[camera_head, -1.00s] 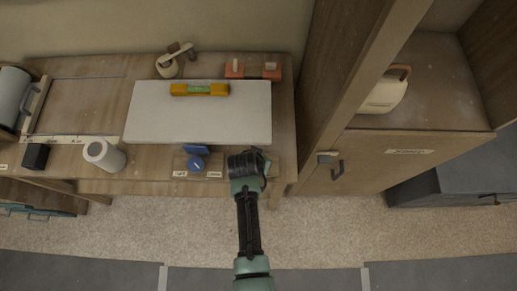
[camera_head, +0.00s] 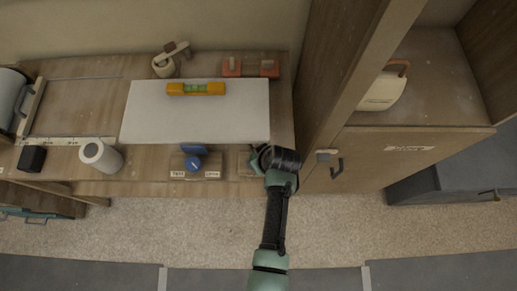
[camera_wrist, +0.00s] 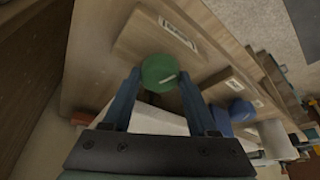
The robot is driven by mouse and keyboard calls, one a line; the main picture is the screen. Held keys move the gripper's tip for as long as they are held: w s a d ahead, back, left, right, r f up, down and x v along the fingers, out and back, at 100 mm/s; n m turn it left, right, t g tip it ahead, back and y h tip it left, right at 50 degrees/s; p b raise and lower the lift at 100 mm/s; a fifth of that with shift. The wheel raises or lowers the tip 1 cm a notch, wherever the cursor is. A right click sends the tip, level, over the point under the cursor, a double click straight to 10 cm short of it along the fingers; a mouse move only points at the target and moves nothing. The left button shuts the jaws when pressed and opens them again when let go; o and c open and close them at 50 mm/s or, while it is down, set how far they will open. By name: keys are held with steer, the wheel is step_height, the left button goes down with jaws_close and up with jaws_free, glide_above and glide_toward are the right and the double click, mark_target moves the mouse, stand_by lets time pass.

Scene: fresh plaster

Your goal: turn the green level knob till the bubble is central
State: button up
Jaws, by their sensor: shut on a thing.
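The green knob (camera_wrist: 160,73) is round with a pale mark on its face. It sits between the two fingertips of my gripper (camera_wrist: 158,76) in the wrist view, and the gripper is shut on it. In the head view my gripper (camera_head: 258,160) is at the bench's front right edge and hides the knob. A yellow spirit level (camera_head: 177,88) with a green vial lies on a white board (camera_head: 195,120) on the bench. The bubble is too small to place.
A blue knob (camera_head: 193,162) on a labelled block is left of my gripper; it also shows in the wrist view (camera_wrist: 241,110). A white roll (camera_head: 100,156) and black block (camera_head: 32,158) stand further left. A tall wooden cabinet (camera_head: 400,160) stands close on the right.

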steer(key=shift+n+g+y+b, duration=0.3)
steer(key=shift+n+g+b, duration=0.15)
steer(key=shift+n, duration=0.75)
steer(key=o, duration=1.4)
steer(key=shift+d, duration=0.1)
steer(key=b+v, duration=0.1)
steer(key=v, duration=1.2)
steer(key=shift+f, duration=0.1)
